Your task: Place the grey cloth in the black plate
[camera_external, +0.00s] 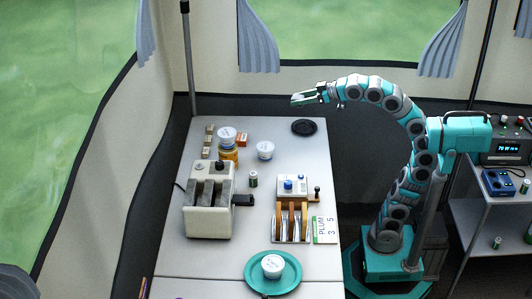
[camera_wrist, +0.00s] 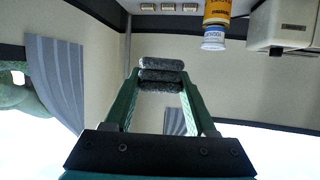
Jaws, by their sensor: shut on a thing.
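My gripper (camera_external: 300,99) is raised high over the back of the table, and in the picture it lies just above the black plate (camera_external: 304,127). The plate is small, round and dark, lies flat near the back right of the table, and looks empty. In the wrist view my gripper (camera_wrist: 161,78) is shut on a dark grey rolled or folded thing, the grey cloth (camera_wrist: 161,64), which is pinched between the fingertips. The cloth is hard to make out in the external view. The black plate does not show in the wrist view.
A cream toaster (camera_external: 208,207) stands at the left. A yellow jar with a white tub (camera_external: 227,135), another white tub (camera_external: 265,149) and small boxes stand behind it. A wooden rack (camera_external: 292,210) and a teal plate (camera_external: 273,272) are nearer. The tabletop around the black plate is mostly clear.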

